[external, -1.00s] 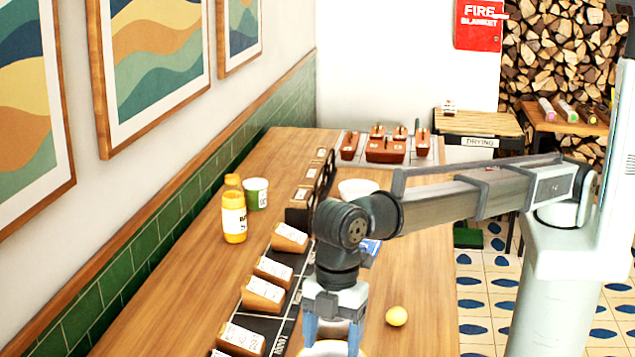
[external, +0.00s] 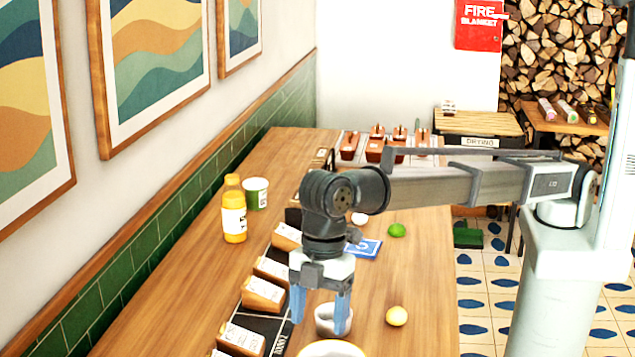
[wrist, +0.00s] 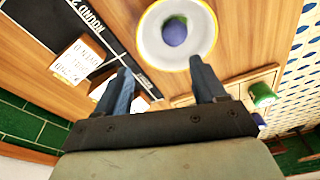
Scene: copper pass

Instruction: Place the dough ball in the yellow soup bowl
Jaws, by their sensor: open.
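My gripper (external: 319,312) is open, pointing down above the table. In the wrist view its two blue fingers (wrist: 160,80) are spread with nothing gripped between them. A white soup bowl with a yellow rim (external: 330,348) is cut off at the bottom of the external view. In the wrist view this yellow soup bowl (wrist: 150,47) lies beyond the fingertips, holding a blue-purple round thing (wrist: 174,31). A small pale round thing (external: 358,219) behind my gripper may be the dough ball; I cannot be sure.
A grey-white cup (external: 324,319) shows between the fingers in the external view. A blue card (external: 363,249) is on the table. A juice bottle (external: 234,210) and labelled blocks (external: 262,293) stand left.

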